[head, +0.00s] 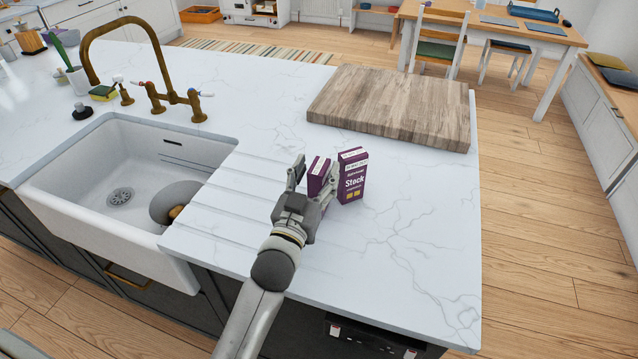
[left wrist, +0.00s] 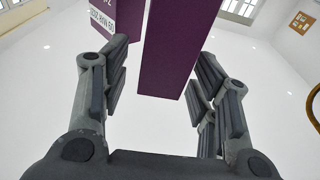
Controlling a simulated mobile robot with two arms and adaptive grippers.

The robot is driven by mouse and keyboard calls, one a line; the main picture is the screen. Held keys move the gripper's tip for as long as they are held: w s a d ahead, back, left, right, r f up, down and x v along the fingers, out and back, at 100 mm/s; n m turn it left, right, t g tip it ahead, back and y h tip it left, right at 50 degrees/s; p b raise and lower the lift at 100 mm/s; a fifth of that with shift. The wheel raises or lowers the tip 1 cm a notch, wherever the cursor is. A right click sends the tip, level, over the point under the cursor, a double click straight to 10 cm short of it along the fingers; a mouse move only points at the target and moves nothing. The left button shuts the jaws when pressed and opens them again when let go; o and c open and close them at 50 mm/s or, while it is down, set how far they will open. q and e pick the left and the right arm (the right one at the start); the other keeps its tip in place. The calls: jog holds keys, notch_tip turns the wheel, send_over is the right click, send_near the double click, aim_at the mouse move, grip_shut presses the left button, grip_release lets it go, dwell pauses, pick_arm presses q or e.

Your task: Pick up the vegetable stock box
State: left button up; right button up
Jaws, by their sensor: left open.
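Two purple boxes stand upright side by side on the white marble counter. The right box (head: 352,180) reads "Stock" in the head view; the smaller word above it is too small to read. The left box (head: 318,172) is partly hidden by my gripper. My left gripper (head: 316,170) is open, its fingers on either side of the left box. In the left wrist view, this box (left wrist: 178,45) lies between the open fingers with gaps on both sides. The other box (left wrist: 118,18) shows beyond the left finger there. My right gripper is not in view.
A thick wooden board (head: 390,105) lies behind the boxes. A white sink (head: 60,185) with a brass tap (head: 170,95) is at the left, with a grey round item (head: 175,200) in it. The counter right of the boxes is clear to its edge.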

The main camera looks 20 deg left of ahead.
pick_arm(q)
jog(key=shift+w, duration=1.05)
jog(key=shift+s, duration=0.1)
jog(key=shift+c, duration=0.2)
jog(key=shift+r, duration=0.1)
grip_shut()
